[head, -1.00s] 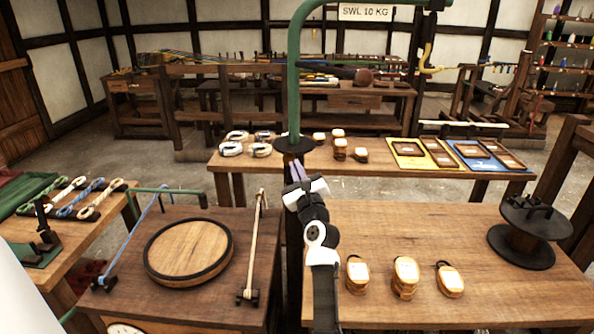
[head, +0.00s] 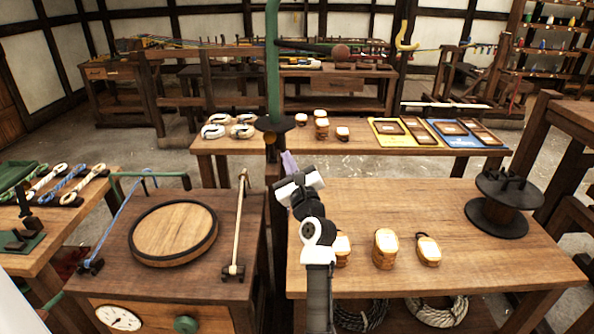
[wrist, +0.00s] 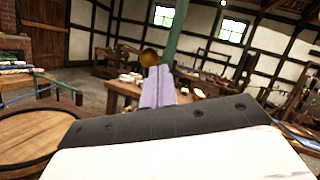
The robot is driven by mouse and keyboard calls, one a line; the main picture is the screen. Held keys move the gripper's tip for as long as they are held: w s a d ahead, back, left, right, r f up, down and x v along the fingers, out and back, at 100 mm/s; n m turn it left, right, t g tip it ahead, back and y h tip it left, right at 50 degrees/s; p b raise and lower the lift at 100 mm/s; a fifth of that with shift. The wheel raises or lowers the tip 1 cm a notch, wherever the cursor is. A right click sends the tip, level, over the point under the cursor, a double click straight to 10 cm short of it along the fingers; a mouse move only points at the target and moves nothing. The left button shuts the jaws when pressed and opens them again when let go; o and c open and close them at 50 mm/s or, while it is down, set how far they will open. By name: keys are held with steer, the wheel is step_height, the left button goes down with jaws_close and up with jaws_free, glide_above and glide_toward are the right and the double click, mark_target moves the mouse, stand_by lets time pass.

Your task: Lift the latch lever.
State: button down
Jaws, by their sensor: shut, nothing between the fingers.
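My gripper (head: 289,163) is shut and empty, its pale purple fingers raised beside the green post. The fingers also show together in the wrist view (wrist: 158,88). No part is plainly marked as the latch lever. A pale wooden lever (head: 241,222) stands in a dark bracket at the right edge of the wooden cabinet (head: 220,285), leaning slightly. A green bar with a dark end (head: 150,177) lies across the cabinet's back left, with a blue cord (head: 122,222) running down to another bracket. My gripper is right of both and touches neither.
A green post (head: 272,70) rises behind my gripper. A round wooden disc (head: 174,232) sits on the cabinet; a dial (head: 118,317) and green knob (head: 186,325) are on its front. The right table (head: 440,200) holds several wooden blocks and a dark reel (head: 503,200).

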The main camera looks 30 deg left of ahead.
steer(key=s+d, duration=0.1)
steer(key=d, duration=0.1)
steer(key=s+d+r, duration=0.1)
steer(key=s+d, duration=0.1)
steer(key=shift+s+d+r, duration=0.1)
steer(key=shift+s+d, duration=0.05)
steer(key=shift+s, duration=0.05)
stand_by(0.4)
